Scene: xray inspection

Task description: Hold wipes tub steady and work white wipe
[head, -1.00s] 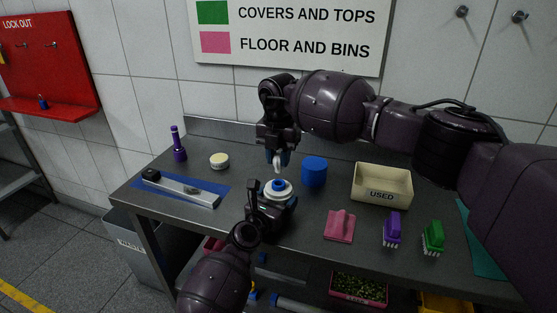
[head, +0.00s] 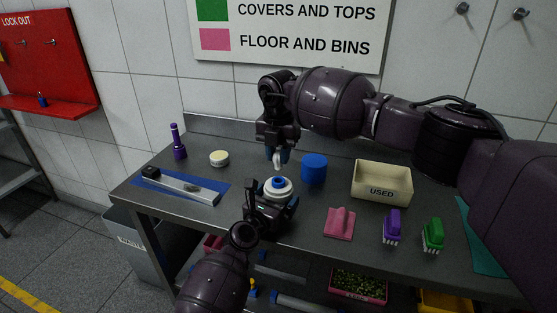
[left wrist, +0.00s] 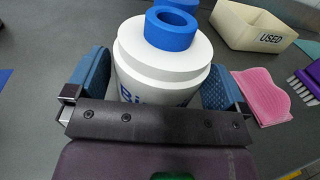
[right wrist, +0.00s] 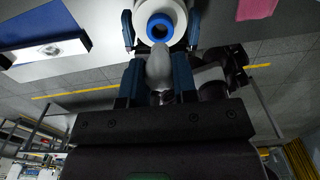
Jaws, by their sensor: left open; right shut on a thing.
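The wipes tub (head: 278,189) is white with a blue ring on its top. It stands upright on the table, and it also shows in the left wrist view (left wrist: 160,67). My left gripper (head: 270,205) is open around the tub, one blue finger on each side; a small gap seems to show at the fingers. My right gripper (head: 278,158) hangs above the tub, pointing down. It is shut on a white wipe (right wrist: 160,66), whose end hangs between the fingers toward the blue ring (right wrist: 159,27). The wipe also shows in the head view (head: 277,166).
A blue cylinder (head: 314,169) stands close right of the tub. The USED bin (head: 382,196), a pink scrubber (head: 340,222), a purple brush (head: 392,228) and a green brush (head: 433,237) are further right. A purple bottle (head: 178,143), round tub (head: 219,158) and blue mat (head: 160,181) are left.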

